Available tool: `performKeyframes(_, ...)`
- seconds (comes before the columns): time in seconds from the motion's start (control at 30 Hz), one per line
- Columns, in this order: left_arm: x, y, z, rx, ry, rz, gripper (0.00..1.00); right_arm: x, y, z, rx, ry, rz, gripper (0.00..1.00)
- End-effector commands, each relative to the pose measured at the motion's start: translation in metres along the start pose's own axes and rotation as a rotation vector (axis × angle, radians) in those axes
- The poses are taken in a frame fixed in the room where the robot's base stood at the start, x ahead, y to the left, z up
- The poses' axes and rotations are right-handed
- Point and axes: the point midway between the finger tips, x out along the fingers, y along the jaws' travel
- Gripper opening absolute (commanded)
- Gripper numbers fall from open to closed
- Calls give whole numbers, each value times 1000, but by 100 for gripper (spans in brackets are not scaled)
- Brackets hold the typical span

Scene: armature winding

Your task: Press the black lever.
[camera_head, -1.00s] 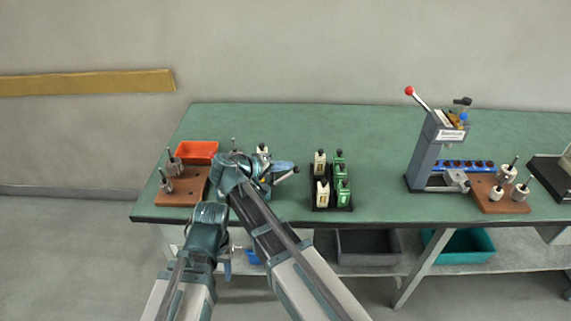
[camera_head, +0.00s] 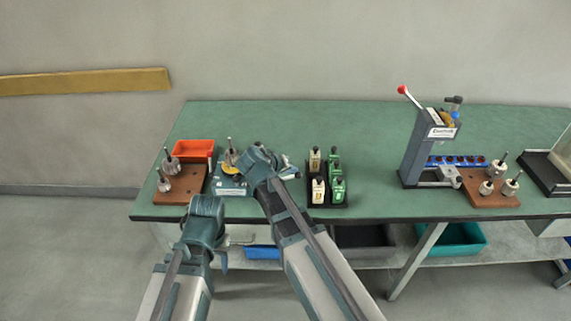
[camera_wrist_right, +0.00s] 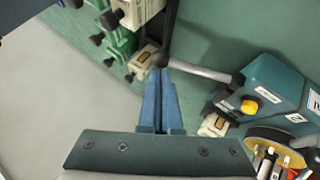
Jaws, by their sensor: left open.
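In the right wrist view, the lever is a grey rod (camera_wrist_right: 202,69) with a black ball knob (camera_wrist_right: 162,60) at its end. It joins a teal winding machine (camera_wrist_right: 270,85) with a yellow button. My right gripper (camera_wrist_right: 162,78) has its two blue fingers together, tips right at the knob; I cannot tell whether they touch it. In the head view, the machine (camera_head: 231,191) stands on the table's left half, partly hidden by my right arm, which also hides the lever. My left gripper (camera_head: 234,249) is open and empty, in front of the table's edge.
A black tray (camera_head: 327,205) with several white and green blocks stands just right of my right arm. A brown board (camera_head: 181,198) with armatures and an orange bin (camera_head: 194,149) are on the left. A press with a red knob (camera_head: 403,90) stands further right.

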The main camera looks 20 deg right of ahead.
Motion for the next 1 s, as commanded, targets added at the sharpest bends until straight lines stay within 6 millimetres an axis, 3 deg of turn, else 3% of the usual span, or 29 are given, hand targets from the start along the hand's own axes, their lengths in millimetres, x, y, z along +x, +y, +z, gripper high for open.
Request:
performKeyframes(0.33,4,0,0,0,0,0,50,21,2,16,127,-1,-172,0)
performKeyframes(1.0,12,1,-1,0,0,0,50,30,1,22,131,-4,-179,0)
